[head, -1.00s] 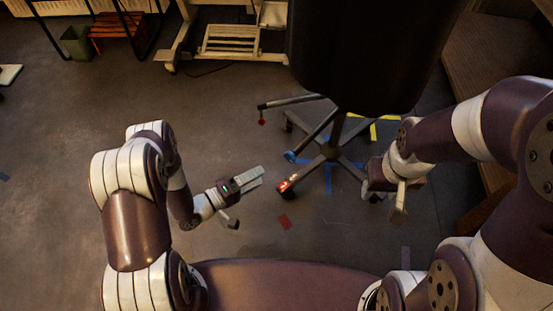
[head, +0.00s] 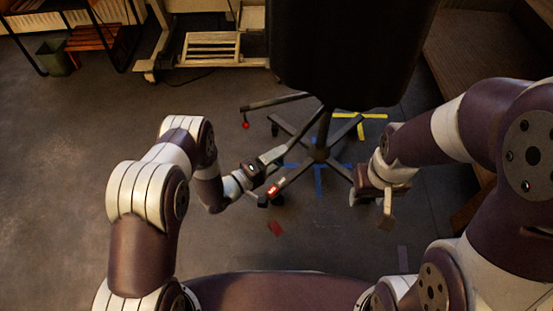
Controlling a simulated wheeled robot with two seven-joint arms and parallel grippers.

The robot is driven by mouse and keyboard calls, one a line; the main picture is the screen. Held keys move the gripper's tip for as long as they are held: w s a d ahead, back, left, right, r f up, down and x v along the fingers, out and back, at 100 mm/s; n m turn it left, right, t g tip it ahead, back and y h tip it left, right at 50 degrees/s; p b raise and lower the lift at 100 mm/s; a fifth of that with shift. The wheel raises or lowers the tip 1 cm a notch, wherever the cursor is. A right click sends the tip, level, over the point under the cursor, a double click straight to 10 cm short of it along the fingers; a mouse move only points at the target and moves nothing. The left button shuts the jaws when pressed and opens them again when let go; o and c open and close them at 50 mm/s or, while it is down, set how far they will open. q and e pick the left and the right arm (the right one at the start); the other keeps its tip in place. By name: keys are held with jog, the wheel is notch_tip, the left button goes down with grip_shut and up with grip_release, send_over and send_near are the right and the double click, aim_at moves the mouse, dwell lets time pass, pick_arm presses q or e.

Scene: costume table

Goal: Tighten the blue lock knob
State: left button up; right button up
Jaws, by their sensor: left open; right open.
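A dark office chair stands ahead, its backrest (head: 350,45) filling the top middle. Two levers run out from under its seat. One lever ends in a small red knob (head: 245,125) at the left. The other lever's end, where the blue lock knob was visible earlier, is now covered by my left gripper (head: 278,153). That gripper is open, its pale fingers pointing up and right at the lever end. I cannot tell whether they touch the knob. My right gripper (head: 380,205) is open and empty, pointing down to the right of the chair base.
The chair's five-legged base (head: 320,155) stands on the floor, with a red-marked leg end (head: 275,189) near my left gripper. Blue tape (head: 319,182) and yellow tape (head: 372,116) mark the floor. A wooden bench (head: 470,60) is at the right. A white-framed cart (head: 212,48) stands behind.

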pick_arm(q)
jog(key=c, duration=0.9)
jog(key=shift+c, duration=0.2)
